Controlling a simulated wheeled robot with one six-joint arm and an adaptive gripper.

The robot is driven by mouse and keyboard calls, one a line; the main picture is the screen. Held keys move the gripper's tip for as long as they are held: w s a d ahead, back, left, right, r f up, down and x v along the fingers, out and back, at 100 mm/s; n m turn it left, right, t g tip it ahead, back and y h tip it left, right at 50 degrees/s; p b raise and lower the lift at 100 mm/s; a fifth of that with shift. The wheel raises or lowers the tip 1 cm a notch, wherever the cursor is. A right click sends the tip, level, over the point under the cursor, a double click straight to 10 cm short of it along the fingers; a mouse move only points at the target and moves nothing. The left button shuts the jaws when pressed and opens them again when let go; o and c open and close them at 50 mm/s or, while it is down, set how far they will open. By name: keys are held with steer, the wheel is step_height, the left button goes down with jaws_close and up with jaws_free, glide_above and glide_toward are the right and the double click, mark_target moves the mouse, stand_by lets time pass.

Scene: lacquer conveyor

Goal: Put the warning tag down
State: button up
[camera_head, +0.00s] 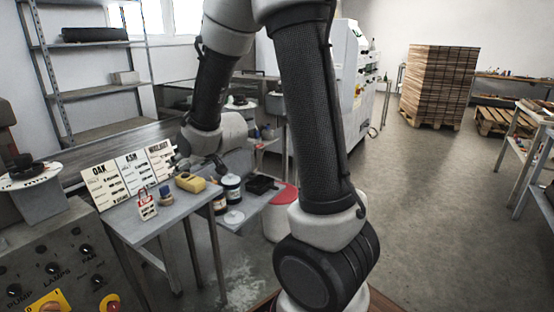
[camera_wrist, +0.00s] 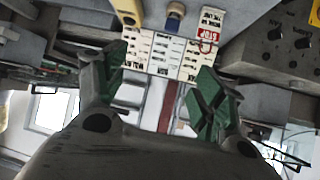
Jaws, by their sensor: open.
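The warning tag (camera_head: 147,205) is white and red with a red shackle. It is on the small grey table (camera_head: 150,226), in front of the species cards. In the wrist view the tag (camera_wrist: 213,22) shows upside down near the top, with STOP in red. My gripper (camera_head: 178,162) is over the far side of the table, near the right end of the cards. In the wrist view my gripper (camera_wrist: 160,64) has its green-padded fingers wide apart with nothing between them. The tag is apart from the fingers.
The cards for oak (camera_head: 103,187), ash (camera_head: 133,174) and a third wood stand behind the tag. A small jar (camera_head: 166,197) and a yellow block (camera_head: 190,183) are to its right. Cans (camera_head: 231,187) and a red-lidded bucket (camera_head: 284,194) stand beyond. A control panel (camera_head: 60,265) is at front left.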

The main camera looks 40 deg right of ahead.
steer(key=s+d+r+g, duration=0.2)
steer(key=s+r, duration=0.1)
steer(key=s, duration=0.7)
steer(key=s+d+r+m+g+h, duration=0.1)
steer(key=s+d+r+g, duration=0.1)
steer(key=s, duration=0.9)
steer(key=s+d+r+g, duration=0.2)
steer(key=s+d+r, duration=0.2)
steer(key=s, duration=0.6)
steer(key=shift+s+r+m+g+h, duration=0.25)
steer(key=shift+r+m+g+h, duration=0.05)
steer(key=shift+r+h, duration=0.1)
steer(key=shift+c, duration=0.4)
